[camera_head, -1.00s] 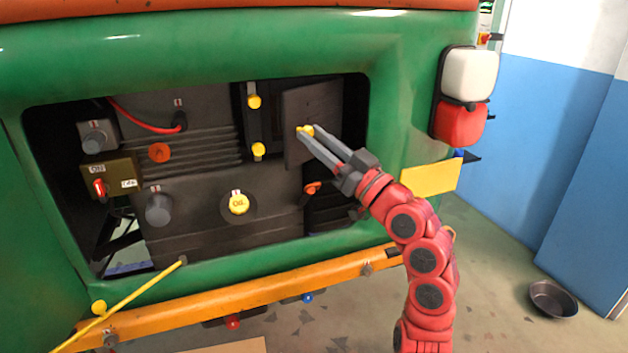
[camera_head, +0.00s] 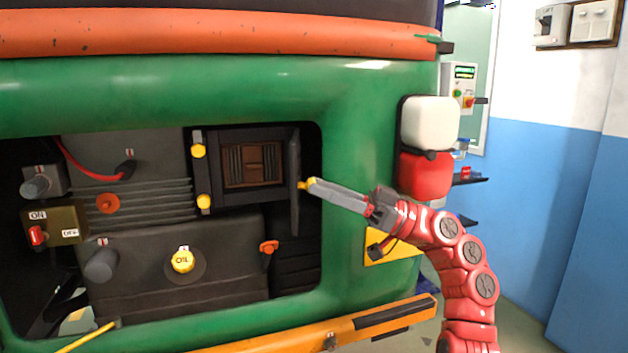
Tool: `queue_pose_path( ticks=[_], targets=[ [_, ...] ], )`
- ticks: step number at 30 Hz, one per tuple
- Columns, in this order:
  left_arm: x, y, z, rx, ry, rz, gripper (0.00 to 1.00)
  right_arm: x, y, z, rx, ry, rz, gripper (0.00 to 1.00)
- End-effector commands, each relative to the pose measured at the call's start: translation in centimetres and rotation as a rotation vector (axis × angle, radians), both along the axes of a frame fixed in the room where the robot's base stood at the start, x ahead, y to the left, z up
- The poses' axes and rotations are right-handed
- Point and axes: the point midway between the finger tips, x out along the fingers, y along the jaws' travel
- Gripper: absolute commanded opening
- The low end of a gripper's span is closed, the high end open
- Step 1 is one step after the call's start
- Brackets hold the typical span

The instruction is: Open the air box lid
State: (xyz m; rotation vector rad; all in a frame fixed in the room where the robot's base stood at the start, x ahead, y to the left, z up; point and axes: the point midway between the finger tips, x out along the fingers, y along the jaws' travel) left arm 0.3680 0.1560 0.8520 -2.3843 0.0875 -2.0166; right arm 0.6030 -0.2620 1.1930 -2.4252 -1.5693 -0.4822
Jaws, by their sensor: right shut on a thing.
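The air box (camera_head: 210,170) sits in the upper right of the engine bay, dark with two yellow knobs on its left side. Its lid (camera_head: 294,180) stands swung out to the right, seen nearly edge-on. A brown filter (camera_head: 254,164) shows inside the open box. My right gripper (camera_head: 310,185) is shut on the lid's small yellow knob (camera_head: 304,184), at the lid's right side. Most of the knob is hidden by the fingertips. My left gripper is not in view.
The green body (camera_head: 345,200) frames the bay closely on the right. The oil cap (camera_head: 183,261) and an orange knob (camera_head: 269,247) lie below the box. A white and red lamp (camera_head: 428,150) stands above my right arm. An orange bumper (camera_head: 300,330) runs along the bottom.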

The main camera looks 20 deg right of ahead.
Motion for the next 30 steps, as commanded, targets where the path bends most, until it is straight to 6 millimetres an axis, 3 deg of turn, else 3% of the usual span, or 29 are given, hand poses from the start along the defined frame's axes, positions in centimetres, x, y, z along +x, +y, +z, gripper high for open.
queue_pose_path(
  ticks=[7, 24, 25, 30],
  targets=[
    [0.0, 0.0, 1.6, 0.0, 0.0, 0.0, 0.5, -0.1, -1.0, 0.2, 0.001, 0.002, 0.069, 0.0],
    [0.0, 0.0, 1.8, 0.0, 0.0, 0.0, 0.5, -0.2, -1.4, 0.0, 0.001, 0.0, 0.092, 0.0],
    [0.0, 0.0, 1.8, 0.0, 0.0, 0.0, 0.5, -0.2, -1.4, 0.0, 0.001, 0.0, 0.092, 0.33],
    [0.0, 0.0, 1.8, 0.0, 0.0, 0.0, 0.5, -0.2, -1.4, 0.0, 0.001, 0.0, 0.092, 0.61]
  ],
)
